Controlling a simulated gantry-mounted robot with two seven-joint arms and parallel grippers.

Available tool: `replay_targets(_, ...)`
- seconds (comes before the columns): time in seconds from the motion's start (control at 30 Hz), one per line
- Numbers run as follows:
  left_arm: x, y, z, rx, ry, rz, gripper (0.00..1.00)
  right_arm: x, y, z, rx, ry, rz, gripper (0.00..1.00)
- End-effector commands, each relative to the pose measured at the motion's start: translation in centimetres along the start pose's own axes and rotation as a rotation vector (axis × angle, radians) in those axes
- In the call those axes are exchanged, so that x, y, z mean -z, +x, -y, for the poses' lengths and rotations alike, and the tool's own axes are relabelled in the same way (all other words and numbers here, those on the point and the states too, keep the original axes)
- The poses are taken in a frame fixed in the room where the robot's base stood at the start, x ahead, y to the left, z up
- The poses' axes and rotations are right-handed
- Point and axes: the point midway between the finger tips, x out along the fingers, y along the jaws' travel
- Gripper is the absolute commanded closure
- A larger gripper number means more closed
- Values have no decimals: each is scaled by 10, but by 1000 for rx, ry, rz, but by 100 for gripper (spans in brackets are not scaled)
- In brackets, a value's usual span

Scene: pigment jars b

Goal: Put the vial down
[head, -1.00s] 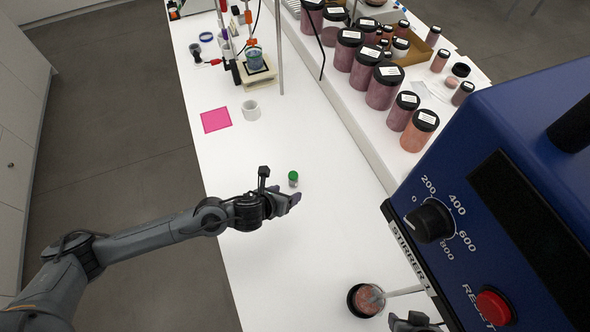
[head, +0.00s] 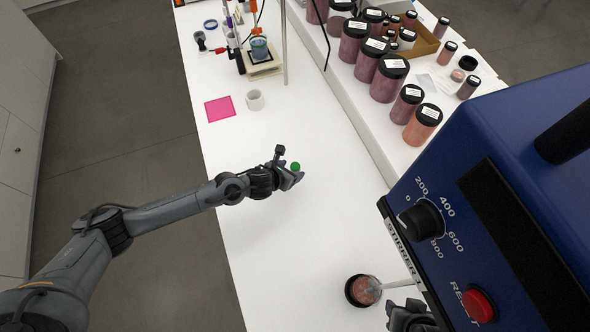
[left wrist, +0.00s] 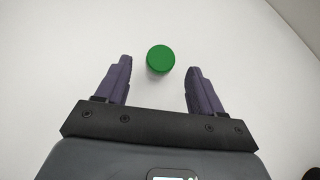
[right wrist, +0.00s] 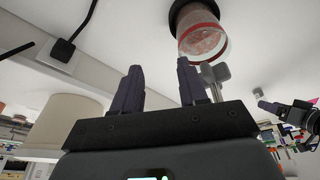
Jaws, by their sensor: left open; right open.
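The vial (head: 295,166) shows as a round green cap just beyond my left gripper (head: 291,177) over the white bench. In the left wrist view the vial (left wrist: 160,59) is seen from above, its body mostly hidden under the cap. It lies between and slightly ahead of the two open fingers of my left gripper (left wrist: 160,85), touching neither. My right gripper (right wrist: 160,88) is open and empty. It is near the jar of reddish pigment (right wrist: 202,38), low in the head view.
A pink square (head: 220,109) and a white cup (head: 255,100) are farther back on the bench. Dark-lidded jars (head: 389,78) line the raised shelf. A blue stirrer unit (head: 500,200) fills the right side. Bench around the vial is clear.

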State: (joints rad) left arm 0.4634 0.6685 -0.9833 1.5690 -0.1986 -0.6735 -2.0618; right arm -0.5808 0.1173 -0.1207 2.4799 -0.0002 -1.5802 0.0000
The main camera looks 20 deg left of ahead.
Motion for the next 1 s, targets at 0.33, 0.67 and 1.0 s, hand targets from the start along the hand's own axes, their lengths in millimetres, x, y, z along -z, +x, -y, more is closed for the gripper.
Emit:
replay_targets(0.33,-3,34,-1,-1,-2,0,33,1,-5,-3,-7,-7,1,57)
replay_targets(0.67,-3,38,-1,0,0,1,33,1,-5,-2,-4,-4,1,57)
replay_targets(1.0,-3,37,-1,0,0,0,83,2,-5,0,1,3,-1,57)
